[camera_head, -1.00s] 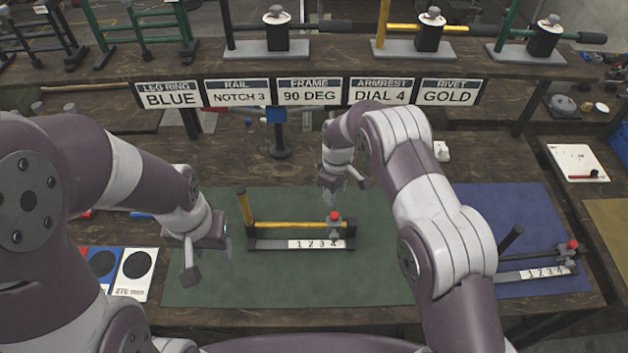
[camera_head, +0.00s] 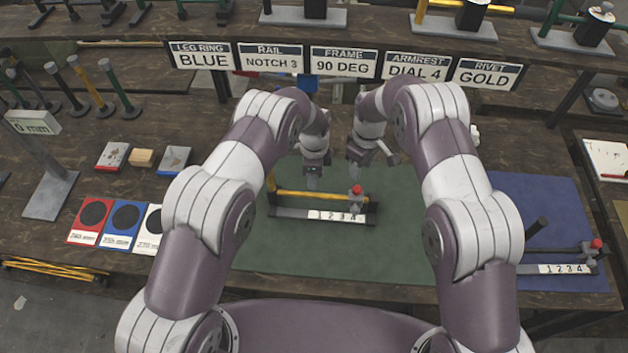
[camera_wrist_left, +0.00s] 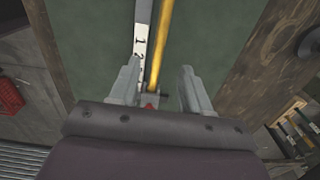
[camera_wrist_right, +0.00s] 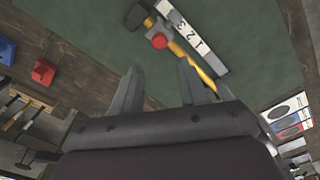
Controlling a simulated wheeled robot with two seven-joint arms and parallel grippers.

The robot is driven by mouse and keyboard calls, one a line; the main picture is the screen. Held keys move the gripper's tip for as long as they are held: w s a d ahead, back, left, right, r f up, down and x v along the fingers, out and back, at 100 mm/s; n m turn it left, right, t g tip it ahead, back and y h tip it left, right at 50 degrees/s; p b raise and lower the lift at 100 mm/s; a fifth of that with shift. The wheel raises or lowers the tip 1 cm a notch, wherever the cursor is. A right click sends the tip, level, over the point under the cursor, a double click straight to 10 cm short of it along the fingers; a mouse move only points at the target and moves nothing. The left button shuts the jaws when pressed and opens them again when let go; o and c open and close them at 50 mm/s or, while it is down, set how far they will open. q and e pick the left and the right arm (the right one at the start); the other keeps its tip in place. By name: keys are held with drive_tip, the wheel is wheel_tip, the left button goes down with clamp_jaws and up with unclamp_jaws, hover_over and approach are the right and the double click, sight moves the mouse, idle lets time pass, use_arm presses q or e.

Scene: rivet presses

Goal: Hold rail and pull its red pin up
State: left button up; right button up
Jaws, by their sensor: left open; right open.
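The rail is a yellow bar (camera_head: 307,197) over a dark base with a white strip numbered 1 to 4 (camera_head: 336,216), lying on the green mat (camera_head: 290,250). Its red pin (camera_head: 357,190) sits at the right end, near the 4. My left gripper (camera_head: 312,184) is open above the yellow bar, left of the pin; its view shows the bar (camera_wrist_left: 161,40) running between the fingers' line (camera_wrist_left: 160,85). My right gripper (camera_head: 372,168) is open above and behind the pin. The right wrist view shows the red pin (camera_wrist_right: 159,41) beyond its open fingers (camera_wrist_right: 160,85).
A second rail with a red knob (camera_head: 596,244) lies on the blue mat (camera_head: 530,200) at right. Red, blue and white cards (camera_head: 126,218) lie left of the green mat. Signs (camera_head: 345,62) hang behind; one reads RAIL NOTCH 3. The front of the green mat is clear.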

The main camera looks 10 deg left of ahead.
sight(314, 194)
use_arm(q)
wheel_tip(314, 194, down, 11)
drive_tip(key=shift+f, duration=0.2)
